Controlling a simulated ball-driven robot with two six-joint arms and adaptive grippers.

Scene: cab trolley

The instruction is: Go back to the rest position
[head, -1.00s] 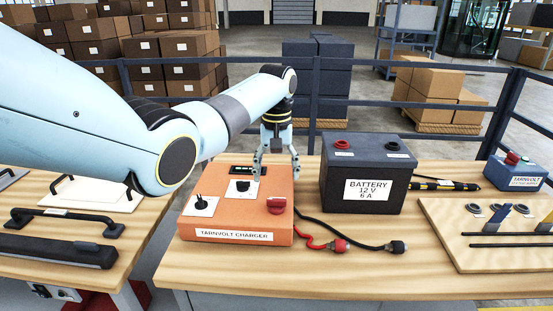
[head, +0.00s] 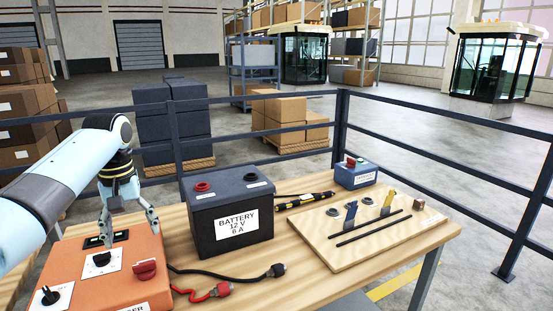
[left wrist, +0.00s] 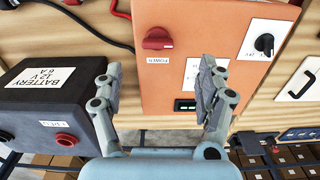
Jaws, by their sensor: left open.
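My left gripper (head: 129,225) is open and empty above the back part of the orange charger (head: 90,270) on the wooden table. In the left wrist view its two fingers (left wrist: 160,85) stand wide apart with nothing between them. The charger also shows there (left wrist: 160,75), with its red power knob (left wrist: 158,39) and a small lit display (left wrist: 184,105) near one finger. In the head view the red knob (head: 145,268) stands in front of the gripper. My right gripper is not in view.
A dark battery (head: 228,208) stands right of the charger. A red cable clamp (head: 222,290) and a black one (head: 276,270) lie on the table (head: 320,290). A board with tools (head: 345,262) and a blue box (head: 356,176) lie right. A railing (head: 420,160) runs behind.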

